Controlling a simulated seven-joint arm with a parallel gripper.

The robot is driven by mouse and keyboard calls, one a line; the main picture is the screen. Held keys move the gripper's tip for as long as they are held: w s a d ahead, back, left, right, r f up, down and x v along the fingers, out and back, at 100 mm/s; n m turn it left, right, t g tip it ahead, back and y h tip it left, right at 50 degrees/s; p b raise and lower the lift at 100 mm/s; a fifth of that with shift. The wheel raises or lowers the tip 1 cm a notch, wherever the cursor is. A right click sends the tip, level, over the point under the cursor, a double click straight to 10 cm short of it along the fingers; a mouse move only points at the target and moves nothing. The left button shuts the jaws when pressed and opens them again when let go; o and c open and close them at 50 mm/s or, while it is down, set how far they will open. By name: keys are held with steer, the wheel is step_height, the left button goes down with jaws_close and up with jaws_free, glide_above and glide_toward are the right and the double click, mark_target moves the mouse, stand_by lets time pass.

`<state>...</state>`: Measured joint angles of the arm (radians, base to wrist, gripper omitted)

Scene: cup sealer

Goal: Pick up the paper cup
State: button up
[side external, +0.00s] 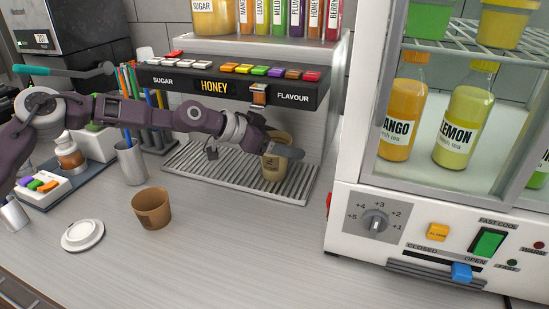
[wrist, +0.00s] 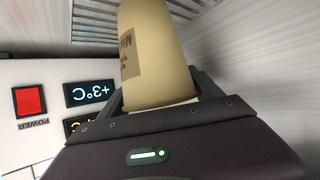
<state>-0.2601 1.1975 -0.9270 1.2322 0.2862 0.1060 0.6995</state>
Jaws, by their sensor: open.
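A tan paper cup (side external: 273,170) stands upright on the metal drip grate under the flavour dispenser. It also shows in the wrist view (wrist: 160,50), with a dark printed label on its side. My gripper (side external: 281,150) is at the cup's upper part, with one finger across its near side. In the wrist view the cup stands between my open fingers. Whether either finger touches it cannot be told. The far finger is mostly hidden in the side view.
A brown cup-shaped piece (side external: 151,208) and a white lid (side external: 82,235) are on the counter to the left. A metal holder (side external: 131,163) with coloured sticks stands behind them. The cooler cabinet (side external: 400,215) stands at the right. The dispenser (side external: 235,87) overhangs the grate (side external: 225,178).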

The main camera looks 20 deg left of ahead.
steer(key=c, duration=1.2)
steer(key=shift+c, duration=0.2)
